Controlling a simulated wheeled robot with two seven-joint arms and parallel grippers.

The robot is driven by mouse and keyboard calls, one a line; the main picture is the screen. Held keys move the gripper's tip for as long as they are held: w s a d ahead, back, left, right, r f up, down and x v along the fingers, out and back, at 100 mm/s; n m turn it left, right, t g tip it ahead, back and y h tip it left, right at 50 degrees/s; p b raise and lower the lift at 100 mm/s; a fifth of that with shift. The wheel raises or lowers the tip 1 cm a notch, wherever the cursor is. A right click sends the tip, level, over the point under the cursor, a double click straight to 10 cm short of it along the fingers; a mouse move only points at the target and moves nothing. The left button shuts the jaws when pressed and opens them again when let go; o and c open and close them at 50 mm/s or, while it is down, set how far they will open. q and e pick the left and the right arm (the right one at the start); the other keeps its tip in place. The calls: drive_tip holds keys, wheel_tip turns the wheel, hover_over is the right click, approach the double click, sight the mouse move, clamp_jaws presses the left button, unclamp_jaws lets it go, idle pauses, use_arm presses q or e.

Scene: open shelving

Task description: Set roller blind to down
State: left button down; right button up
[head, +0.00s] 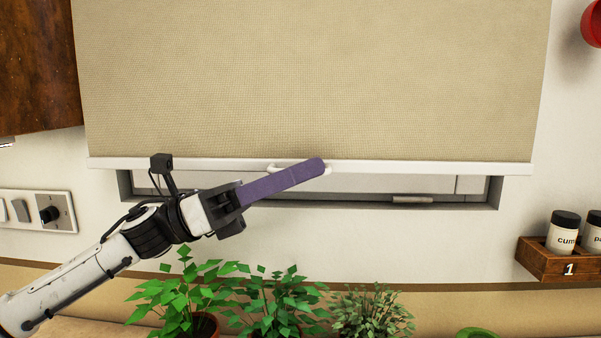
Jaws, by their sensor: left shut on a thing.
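The beige roller blind (310,80) hangs over most of the window, with a white bottom bar (430,167) along its lower edge. A small white handle (275,168) sits at the middle of that bar. My left gripper (318,167) reaches in from the lower left, its long purple fingers shut at the handle and covering part of it. A narrow strip of the window (370,186) shows below the bar. My right gripper is not in view.
Several green potted plants (275,303) stand below the window, under my left arm. A wooden rack (550,262) with labelled jars (563,232) is on the right. A wooden cabinet (38,70) is at the upper left, with a switch panel (35,210) below it.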

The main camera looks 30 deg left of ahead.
use_arm(q)
drive_tip(key=c, duration=2.2)
unclamp_jaws()
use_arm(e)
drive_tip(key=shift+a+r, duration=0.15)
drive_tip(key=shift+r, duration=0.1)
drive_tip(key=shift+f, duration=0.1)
